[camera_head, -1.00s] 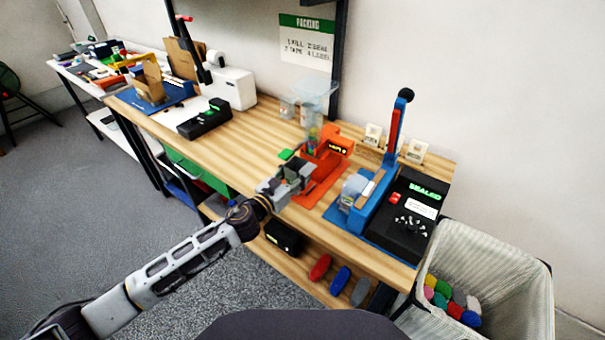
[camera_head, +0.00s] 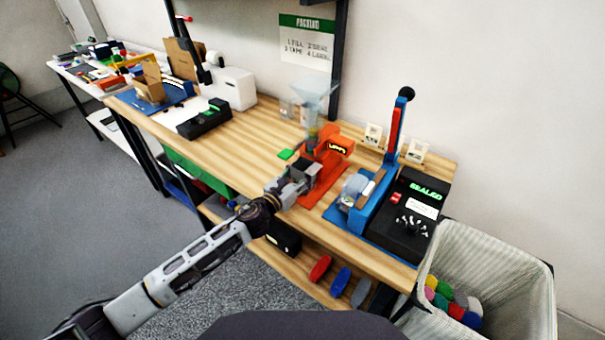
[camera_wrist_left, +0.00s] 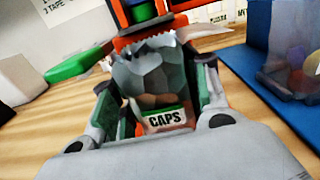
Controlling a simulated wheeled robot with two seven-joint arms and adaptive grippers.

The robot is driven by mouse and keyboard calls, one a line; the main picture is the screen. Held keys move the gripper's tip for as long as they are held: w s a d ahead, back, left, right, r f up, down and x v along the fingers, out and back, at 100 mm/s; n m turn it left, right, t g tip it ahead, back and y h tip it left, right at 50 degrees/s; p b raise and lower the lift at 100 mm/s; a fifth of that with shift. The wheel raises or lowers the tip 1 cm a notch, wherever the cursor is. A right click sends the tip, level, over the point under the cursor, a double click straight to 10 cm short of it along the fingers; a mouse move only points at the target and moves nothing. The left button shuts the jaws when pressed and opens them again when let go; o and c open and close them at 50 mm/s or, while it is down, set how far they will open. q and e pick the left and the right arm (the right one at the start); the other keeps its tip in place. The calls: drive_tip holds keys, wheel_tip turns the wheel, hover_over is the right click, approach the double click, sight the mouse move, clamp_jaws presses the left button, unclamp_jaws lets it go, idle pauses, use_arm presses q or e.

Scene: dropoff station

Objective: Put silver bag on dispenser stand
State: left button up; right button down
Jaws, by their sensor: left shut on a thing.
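The silver bag (camera_wrist_left: 148,78) is a crinkled pouch with a white label reading CAPS, between the fingers of my left gripper (camera_wrist_left: 160,105) in the left wrist view. My left gripper (camera_head: 303,178) is shut on it. In the head view the bag is hard to make out. The orange dispenser stand (camera_head: 333,152) is just beyond the gripper, with a clear hopper (camera_head: 318,88) above it. In the wrist view the bag overlaps the stand's orange front; I cannot tell whether it touches. My right gripper is not in view.
A blue sealer (camera_head: 372,205) and black box (camera_head: 415,215) stand right of the dispenser. A green piece (camera_head: 285,155) lies left of it.

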use_arm(q)
drive_tip(key=shift+f, duration=0.15)
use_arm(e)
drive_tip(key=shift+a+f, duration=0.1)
use_arm(q)
drive_tip(key=o, duration=0.6)
drive_tip(key=shift+o, duration=1.6)
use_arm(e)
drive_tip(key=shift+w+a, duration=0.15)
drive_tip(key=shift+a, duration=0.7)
